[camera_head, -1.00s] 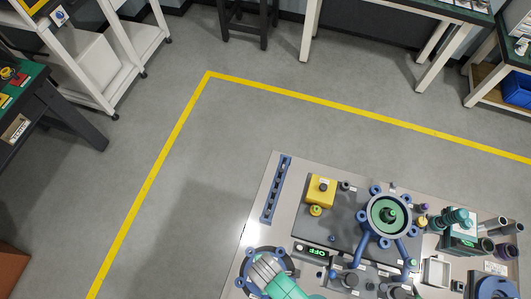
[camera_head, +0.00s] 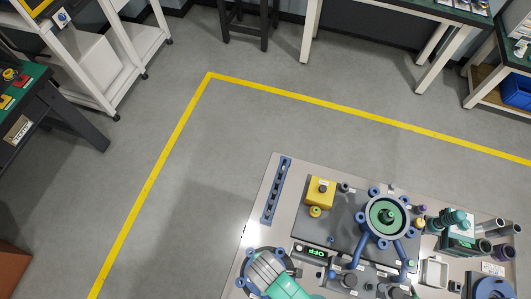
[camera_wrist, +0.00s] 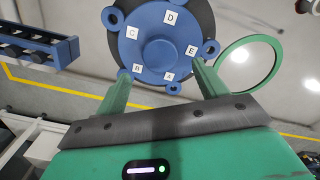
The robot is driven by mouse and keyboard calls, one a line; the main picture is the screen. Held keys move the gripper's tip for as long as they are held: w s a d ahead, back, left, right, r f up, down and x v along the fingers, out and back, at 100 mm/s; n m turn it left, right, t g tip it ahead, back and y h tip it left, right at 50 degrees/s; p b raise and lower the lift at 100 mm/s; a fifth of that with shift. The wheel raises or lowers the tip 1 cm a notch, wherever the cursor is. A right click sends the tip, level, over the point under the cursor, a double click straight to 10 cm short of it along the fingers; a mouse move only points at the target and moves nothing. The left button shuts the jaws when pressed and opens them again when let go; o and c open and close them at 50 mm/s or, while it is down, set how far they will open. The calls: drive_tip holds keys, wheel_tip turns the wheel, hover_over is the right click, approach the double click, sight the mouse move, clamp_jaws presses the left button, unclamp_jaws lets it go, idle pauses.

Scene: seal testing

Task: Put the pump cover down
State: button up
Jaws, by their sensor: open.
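The pump cover (camera_wrist: 158,22) is a blue disc with a raised round centre knob, lettered white labels and several lugs around its rim. In the wrist view it fills the upper middle and has a dark round surface around or behind it. In the head view the cover (camera_head: 245,286) is at the bench's left front, largely hidden by my gripper (camera_head: 264,272). My gripper (camera_wrist: 160,84) is open, its two green fingers spread on either side of the knob's lower area. I see a gap between each finger and the knob. Whether the cover rests fully on the surface below cannot be told.
The light bench (camera_head: 262,205) also holds a blue rail (camera_head: 276,190), a yellow button box (camera_head: 320,190) and a blue fixture with a green centre (camera_head: 387,215). Another blue round part (camera_head: 493,287) is at the right front. A green ring (camera_wrist: 250,63) shows right of the cover.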

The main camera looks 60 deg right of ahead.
wheel_tip(320, 180, up, 6)
drive_tip(key=shift+f+p, duration=0.15)
drive_tip(key=shift+p, duration=0.15)
drive_tip(key=w+r+m+t+h, duration=0.15)
drive_tip(key=w+r+t, duration=0.45)
drive_tip(key=w+r, duration=0.95)
drive_tip(key=w+r+m+t, duration=0.3)
drive_tip(key=w+r+t, duration=0.4)
drive_tip(key=w+r, duration=0.8)
drive_tip(key=s+a+r+m+t, duration=0.1)
drive_tip(key=a+r+t, duration=0.15)
drive_tip(key=r, duration=0.85)
drive_tip(key=s+a+r+t, duration=0.1)
drive_tip(key=r+t, duration=0.2)
drive_tip(key=r, duration=0.8)
drive_tip(key=s+a+r+m+t, duration=0.1)
drive_tip(key=s+r+t, duration=0.2)
drive_tip(key=r, duration=0.7)
drive_tip(key=s+a+r+m+t+y, duration=0.1)
drive_tip(key=s+r, duration=0.4)
drive_tip(key=r, duration=0.6)
drive_tip(key=shift+s+a+m+t, duration=0.35)
drive_tip(key=shift+a+t, duration=0.35)
drive_tip(key=shift+t, duration=0.55)
drive_tip(key=shift+r+y, duration=0.1)
drive_tip(key=shift+y, duration=0.15)
